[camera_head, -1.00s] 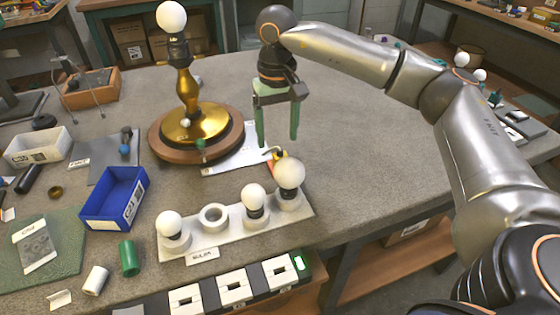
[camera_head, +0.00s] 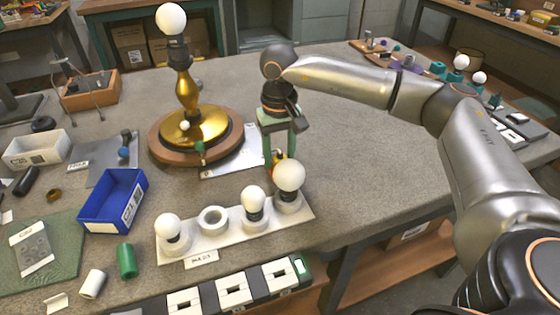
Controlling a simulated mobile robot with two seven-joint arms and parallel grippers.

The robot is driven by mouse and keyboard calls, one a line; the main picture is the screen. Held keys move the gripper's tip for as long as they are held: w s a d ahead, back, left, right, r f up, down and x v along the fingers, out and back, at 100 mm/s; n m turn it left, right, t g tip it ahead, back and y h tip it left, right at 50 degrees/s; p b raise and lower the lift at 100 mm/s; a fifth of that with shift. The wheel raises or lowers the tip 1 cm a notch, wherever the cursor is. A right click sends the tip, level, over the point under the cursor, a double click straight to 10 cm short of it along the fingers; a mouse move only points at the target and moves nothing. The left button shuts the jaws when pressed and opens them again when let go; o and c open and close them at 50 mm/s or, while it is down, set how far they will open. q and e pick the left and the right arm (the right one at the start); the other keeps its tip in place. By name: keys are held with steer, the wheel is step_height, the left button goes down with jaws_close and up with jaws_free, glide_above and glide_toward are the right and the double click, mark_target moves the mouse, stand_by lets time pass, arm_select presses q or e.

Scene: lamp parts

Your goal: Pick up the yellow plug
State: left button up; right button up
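The yellow plug (camera_head: 279,155) is small and lies on the grey table to the right of the brass lamp (camera_head: 187,100), near a white sheet. My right gripper (camera_head: 280,152) points down over it, with its green fingers apart on either side of the plug in the picture. I cannot tell whether the fingers touch it. The large bulb and the fingers hide part of the plug. My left gripper is not in view.
A white holder (camera_head: 235,235) with several bulbs stands in front of the plug. The lamp's round wooden base (camera_head: 165,150) is to the left. A blue bin (camera_head: 97,212) is farther left. The table right of the gripper is clear.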

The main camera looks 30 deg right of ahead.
jaws_close()
stand_by(0.3)
step_height(320, 180, up, 10)
steer(key=shift+r+p, duration=0.1)
steer(key=shift+p, duration=0.45)
